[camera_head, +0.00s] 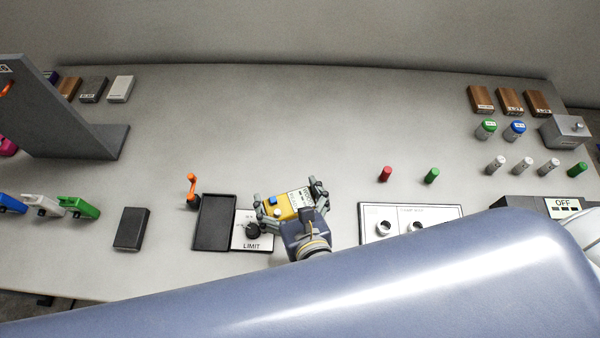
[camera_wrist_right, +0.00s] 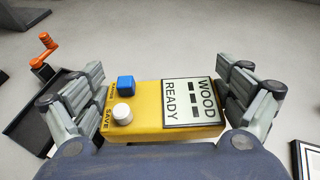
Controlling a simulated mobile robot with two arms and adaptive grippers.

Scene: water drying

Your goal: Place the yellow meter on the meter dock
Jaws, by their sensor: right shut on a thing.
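The yellow meter (camera_head: 284,206) is between the fingers of my right gripper (camera_head: 293,198), above the table at its middle. In the right wrist view the meter (camera_wrist_right: 145,112) shows a blue button, a white knob and a display reading WOOD READY. The right gripper (camera_wrist_right: 160,105) is shut on the meter's two ends. A dark shallow tray with a raised rim (camera_head: 199,235) lies left of the gripper, apart from the meter, and looks empty. No label marks it as the meter dock. My left gripper is not in view.
A white LIMIT panel with a black knob (camera_head: 252,229) adjoins the tray. An orange crank (camera_head: 191,187) stands behind it. A dark block (camera_head: 131,229) lies further left, and red (camera_head: 385,174) and green (camera_head: 432,175) pegs stand right. The table's back middle is clear.

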